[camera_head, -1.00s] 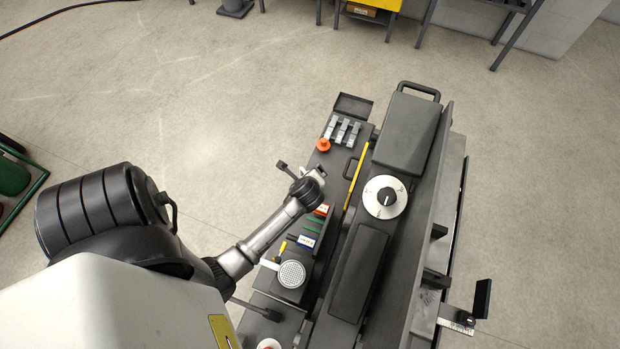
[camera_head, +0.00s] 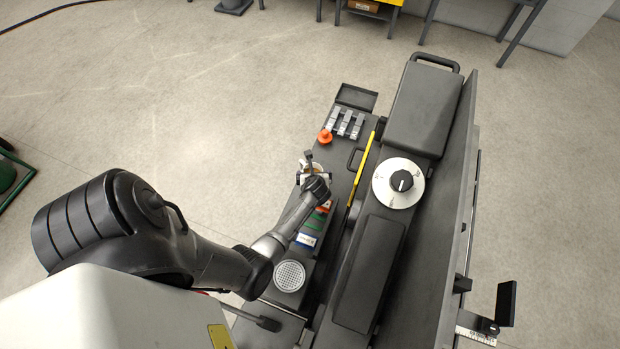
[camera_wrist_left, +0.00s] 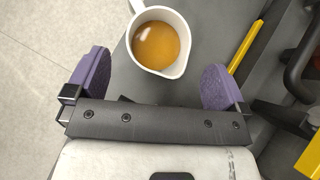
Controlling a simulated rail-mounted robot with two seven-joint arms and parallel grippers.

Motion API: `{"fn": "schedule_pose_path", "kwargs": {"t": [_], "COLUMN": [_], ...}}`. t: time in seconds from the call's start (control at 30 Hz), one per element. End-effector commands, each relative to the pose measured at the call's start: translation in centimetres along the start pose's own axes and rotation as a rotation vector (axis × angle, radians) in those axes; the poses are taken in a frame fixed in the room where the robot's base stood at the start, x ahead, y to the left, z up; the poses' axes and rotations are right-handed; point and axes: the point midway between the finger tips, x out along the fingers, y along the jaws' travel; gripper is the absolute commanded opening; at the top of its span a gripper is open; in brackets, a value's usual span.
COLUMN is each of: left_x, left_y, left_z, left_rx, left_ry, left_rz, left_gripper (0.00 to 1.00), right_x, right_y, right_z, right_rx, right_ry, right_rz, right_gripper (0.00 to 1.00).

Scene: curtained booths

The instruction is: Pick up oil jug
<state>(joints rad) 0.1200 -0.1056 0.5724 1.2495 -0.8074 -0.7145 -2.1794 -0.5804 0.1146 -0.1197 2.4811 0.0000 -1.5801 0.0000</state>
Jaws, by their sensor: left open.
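The oil jug is a white cup with a pouring lip and amber oil inside. In the left wrist view the jug (camera_wrist_left: 158,42) stands just ahead of my left gripper (camera_wrist_left: 157,76), roughly between the lines of its two purple finger pads. The pads are wide apart with nothing between them, so the gripper is open. In the head view the jug (camera_head: 311,167) is on the dark bench, mostly hidden by my left gripper (camera_head: 309,176). My right gripper is in neither view.
Near the jug on the bench are an orange knob-like piece (camera_head: 325,136), grey metal blocks (camera_head: 345,123), a yellow bar (camera_head: 361,170) and a round perforated disc (camera_head: 289,276). A white dial (camera_head: 398,183) is to the right. Open floor lies left of the bench.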

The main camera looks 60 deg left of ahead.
Motion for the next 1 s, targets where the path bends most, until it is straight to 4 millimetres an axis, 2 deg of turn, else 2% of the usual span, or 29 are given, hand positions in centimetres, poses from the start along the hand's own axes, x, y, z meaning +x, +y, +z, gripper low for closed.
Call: {"fn": "schedule_pose_path", "kwargs": {"t": [0.03, 0.27, 0.63, 1.0], "left_x": [0.6, 1.6, 6.0, 6.4], "left_y": [-0.1, 0.0, 0.0, 0.0], "left_z": [-0.1, -0.1, -0.4, -0.2], "left_rx": [0.000, -0.002, -0.002, -0.001], "left_ry": [-0.001, 0.000, 0.001, 0.000], "left_rz": [-0.001, 0.001, 0.000, -0.001], "left_gripper": [1.00, 1.00, 1.00, 1.00], "right_x": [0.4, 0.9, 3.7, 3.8], "right_y": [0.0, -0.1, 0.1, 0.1], "right_z": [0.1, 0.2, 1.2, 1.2], "right_rx": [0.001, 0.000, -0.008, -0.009], "right_ry": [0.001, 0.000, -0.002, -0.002], "right_rz": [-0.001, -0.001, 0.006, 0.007], "right_gripper": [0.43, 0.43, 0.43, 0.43]}}
